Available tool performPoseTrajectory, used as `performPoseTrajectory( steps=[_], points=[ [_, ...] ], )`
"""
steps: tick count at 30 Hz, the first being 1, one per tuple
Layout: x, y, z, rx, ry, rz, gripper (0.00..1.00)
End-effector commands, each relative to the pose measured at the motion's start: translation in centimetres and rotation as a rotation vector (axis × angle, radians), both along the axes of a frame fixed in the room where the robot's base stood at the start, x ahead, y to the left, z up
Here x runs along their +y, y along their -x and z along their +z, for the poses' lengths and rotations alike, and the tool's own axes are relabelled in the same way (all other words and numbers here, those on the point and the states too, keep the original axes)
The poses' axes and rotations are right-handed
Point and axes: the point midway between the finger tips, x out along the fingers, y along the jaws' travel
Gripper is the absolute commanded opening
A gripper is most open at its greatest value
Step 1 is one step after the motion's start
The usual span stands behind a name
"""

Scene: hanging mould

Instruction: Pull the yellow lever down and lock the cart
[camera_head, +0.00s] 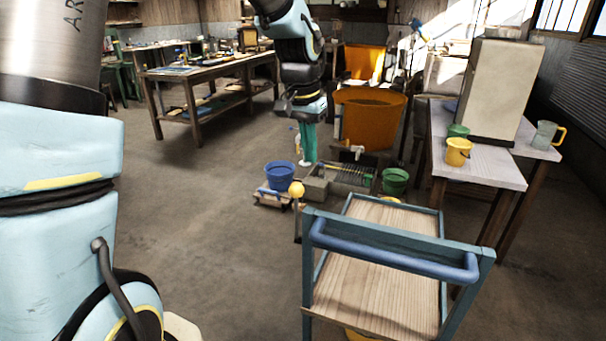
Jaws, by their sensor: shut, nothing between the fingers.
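The yellow lever (296,188) shows as a round yellow knob on a dark upright post, just left of the cart's near corner. The cart (395,263) has a blue frame and handle with wooden shelves and stands at the lower right. My gripper (308,160) points down in the middle of the view, with green fingers shut and empty. It appears above and a little right of the yellow knob in the picture, apart from it and seemingly farther back. How the lever's lower end meets the cart is too small to tell.
A blue bucket (281,176) stands left of the lever, and a green bucket (395,181) behind the cart. A low grey block with a grate (345,174) lies between them. A white table (480,165) is at right, orange bins (368,118) behind. Floor at left is clear.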

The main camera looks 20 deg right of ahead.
Motion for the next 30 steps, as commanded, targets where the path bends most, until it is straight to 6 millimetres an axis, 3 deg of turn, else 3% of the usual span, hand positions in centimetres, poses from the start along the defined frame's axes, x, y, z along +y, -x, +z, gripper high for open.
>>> performPoseTrajectory(
  steps=[8, 18, 30],
  points=[
    [-0.7, -0.2, -5.7, 0.005, -0.004, -0.002, 0.00],
    [2.2, 1.9, -4.9, 0.001, 0.001, -0.001, 0.00],
    [2.4, 2.1, -5.0, -0.001, 0.001, -0.001, 0.00]
  ],
)
